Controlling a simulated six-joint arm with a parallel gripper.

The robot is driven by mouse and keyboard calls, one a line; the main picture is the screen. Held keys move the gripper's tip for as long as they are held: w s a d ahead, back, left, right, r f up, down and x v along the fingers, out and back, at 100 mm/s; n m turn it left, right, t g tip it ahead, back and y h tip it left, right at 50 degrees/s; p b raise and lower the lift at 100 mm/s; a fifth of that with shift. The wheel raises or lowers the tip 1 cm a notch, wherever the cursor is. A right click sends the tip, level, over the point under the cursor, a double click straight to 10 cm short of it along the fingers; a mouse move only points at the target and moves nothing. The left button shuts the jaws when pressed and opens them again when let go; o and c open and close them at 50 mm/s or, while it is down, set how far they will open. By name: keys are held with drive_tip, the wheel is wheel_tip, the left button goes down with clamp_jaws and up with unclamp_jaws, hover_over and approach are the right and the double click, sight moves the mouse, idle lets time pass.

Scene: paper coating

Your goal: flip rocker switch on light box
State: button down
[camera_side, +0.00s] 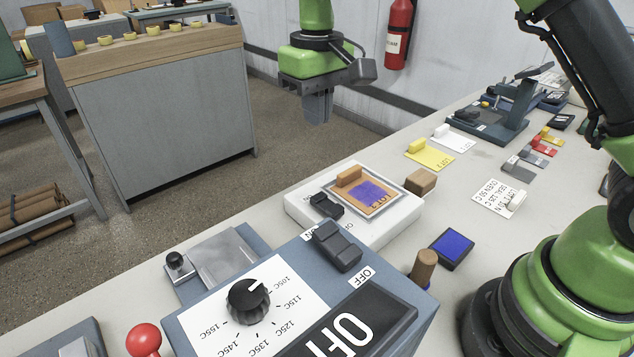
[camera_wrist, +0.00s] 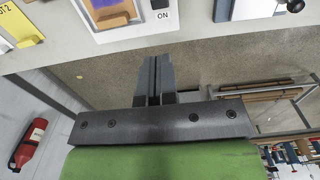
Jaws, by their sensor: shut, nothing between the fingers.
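The light box (camera_side: 398,232) is a low white box on the bench, in the middle of the side view. Its small black rocker switch (camera_side: 326,205) sits on its near-left part. An orange card with a purple patch (camera_side: 368,193) lies on the box's lit panel. In the wrist view, the light box (camera_wrist: 132,33) is cut by the top edge, with an ON label beside its rocker (camera_wrist: 159,4). My gripper (camera_side: 317,120) is shut and empty, pointing down, above and behind the box, apart from it. Its closed fingers (camera_wrist: 155,62) show below the box in the wrist view.
A blue-grey box with a dial (camera_side: 249,300), a larger rocker (camera_side: 338,246) and an OFF display (camera_side: 352,325) stands in front. A wooden block (camera_side: 421,181), stamp pad (camera_side: 451,248), wooden stamp (camera_side: 424,266) and yellow card (camera_side: 430,153) are nearby. Space around my gripper is clear.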

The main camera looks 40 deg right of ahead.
sight(317, 194)
drive_tip(key=shift+f, duration=0.1)
wheel_tip(317, 194, down, 14)
drive_tip(key=shift+r, duration=0.1)
idle(0.6)
drive_tip(key=shift+f, duration=0.3)
drive_tip(key=shift+r, duration=0.1)
drive_tip(key=shift+w+r, duration=0.1)
drive_tip(key=shift+r, duration=0.65)
drive_tip(key=shift+r, duration=0.1)
wheel_tip(317, 194, up, 14)
drive_tip(key=w, duration=0.3)
drive_tip(key=shift+f, duration=0.25)
